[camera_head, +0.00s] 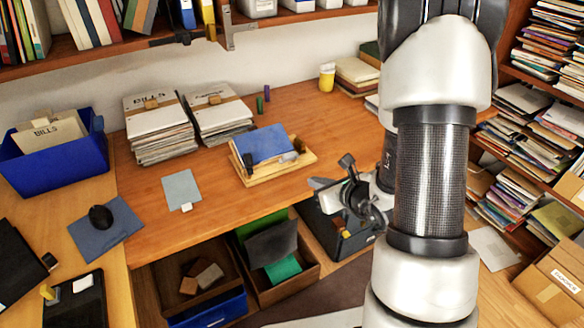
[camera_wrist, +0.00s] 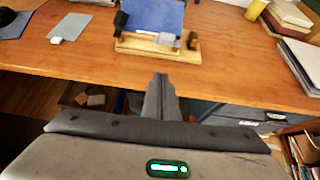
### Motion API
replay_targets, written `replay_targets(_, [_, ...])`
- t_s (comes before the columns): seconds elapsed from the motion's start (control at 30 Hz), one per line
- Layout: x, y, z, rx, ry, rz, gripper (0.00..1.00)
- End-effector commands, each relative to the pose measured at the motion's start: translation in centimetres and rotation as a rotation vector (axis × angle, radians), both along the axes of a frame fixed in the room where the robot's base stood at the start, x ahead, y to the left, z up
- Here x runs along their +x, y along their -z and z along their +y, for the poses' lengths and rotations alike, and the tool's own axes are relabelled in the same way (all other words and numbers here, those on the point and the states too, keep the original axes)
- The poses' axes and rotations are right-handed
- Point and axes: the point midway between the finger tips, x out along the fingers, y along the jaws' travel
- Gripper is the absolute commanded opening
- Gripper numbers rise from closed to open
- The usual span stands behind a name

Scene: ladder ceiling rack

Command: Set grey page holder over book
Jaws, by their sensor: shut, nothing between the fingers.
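A blue book (camera_head: 263,145) leans back on a pale wooden stand (camera_head: 278,173) on the desk. The book (camera_wrist: 152,14) and the stand (camera_wrist: 140,46) are also at the top of the wrist view. A small grey piece (camera_head: 288,157), perhaps the page holder, sits at the book's lower right edge; a grey block (camera_wrist: 166,39) shows there in the wrist view. A dark piece (camera_head: 248,162) is at the book's lower left. My gripper (camera_wrist: 160,78) is shut and empty, short of the stand near the desk's front edge. It touches neither book nor stand.
Paper stacks (camera_head: 160,130) and a blue bin (camera_head: 55,155) stand to the left. A grey-blue sheet (camera_head: 181,187) with a small white block lies left of the stand. A yellow cup (camera_head: 327,77) is behind. Open boxes (camera_head: 275,260) are under the desk. Desk in front of the stand is clear.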

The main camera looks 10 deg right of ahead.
Motion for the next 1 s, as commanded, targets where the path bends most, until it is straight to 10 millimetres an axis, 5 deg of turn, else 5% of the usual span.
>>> replay_targets(0.47, [0.5,0.6,-0.1,0.001,0.01,0.002,0.0])
replay_targets(0.97, [8.3,5.7,2.7,0.001,0.007,0.004,0.0])
replay_targets(1.0, [9.0,4.9,2.8,0.001,0.009,-0.002,0.0])
